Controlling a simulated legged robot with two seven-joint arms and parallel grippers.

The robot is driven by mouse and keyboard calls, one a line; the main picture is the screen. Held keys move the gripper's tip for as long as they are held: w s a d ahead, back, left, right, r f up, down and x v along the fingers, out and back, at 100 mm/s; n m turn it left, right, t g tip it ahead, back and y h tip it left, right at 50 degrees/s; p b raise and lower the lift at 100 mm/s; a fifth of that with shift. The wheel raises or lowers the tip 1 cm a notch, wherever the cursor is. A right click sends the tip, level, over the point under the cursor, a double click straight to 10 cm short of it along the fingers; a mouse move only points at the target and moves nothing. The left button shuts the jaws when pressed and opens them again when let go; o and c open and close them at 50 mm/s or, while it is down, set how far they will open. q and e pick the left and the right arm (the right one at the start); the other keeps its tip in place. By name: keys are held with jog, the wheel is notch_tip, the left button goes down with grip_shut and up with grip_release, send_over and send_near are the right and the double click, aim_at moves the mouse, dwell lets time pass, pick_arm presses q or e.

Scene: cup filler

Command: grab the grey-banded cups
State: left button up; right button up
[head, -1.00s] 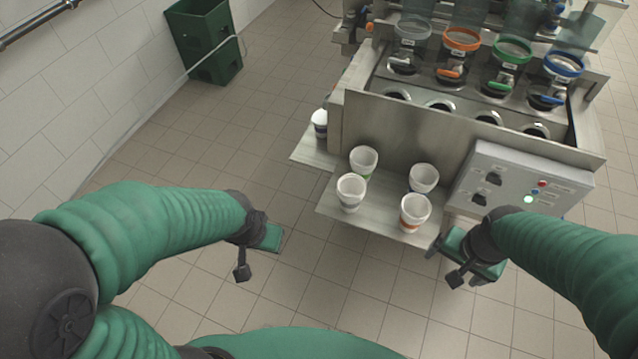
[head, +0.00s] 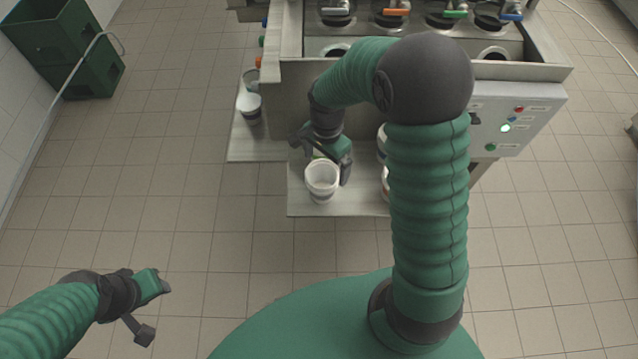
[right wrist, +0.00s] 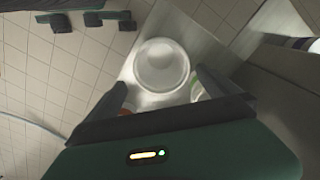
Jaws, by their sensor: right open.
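A white cup (head: 322,179) with a band that looks grey stands at the front left of the metal shelf (head: 300,203). In the right wrist view the same cup (right wrist: 162,65) shows from above, its rim round and its inside empty. My right gripper (head: 323,163) is open, just behind and above this cup in the head view. In the right wrist view its two fingers reach to either side of the cup, with no clear contact. My left gripper (head: 152,284) hangs over the floor, far from the cups; its jaw opening is unclear.
Other cups on the shelf are mostly hidden behind my right arm. More cups (head: 249,106) stand on the left side ledge (head: 243,148). The control box (head: 518,118) is right of my arm. Green crates (head: 62,45) stand far left; the floor between is clear.

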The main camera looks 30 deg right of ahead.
aim_at(323, 173)
jog(key=shift+w+a+f, duration=0.1)
jog(key=shift+f, duration=0.55)
jog(key=shift+w+a+f, duration=0.1)
jog(key=shift+f, duration=0.5)
jog(key=shift+s+a+f+b, duration=0.1)
jog(key=shift+s+f+b, duration=0.05)
jog(key=shift+f+b, duration=0.15)
notch_tip(323, 173, down, 4)
jog(key=shift+f+b, duration=0.15)
jog(key=shift+b, duration=0.45)
jog(key=shift+f, duration=0.2)
jog(key=shift+a+r, duration=0.15)
jog(key=shift+r, duration=0.05)
jog(key=shift+c, duration=1.4)
pick_arm(q)
notch_tip(323, 173, down, 2)
jog(key=shift+a+f, duration=0.1)
pick_arm(e)
jog(key=c, duration=0.9)
pick_arm(q)
jog(key=shift+w, duration=0.1)
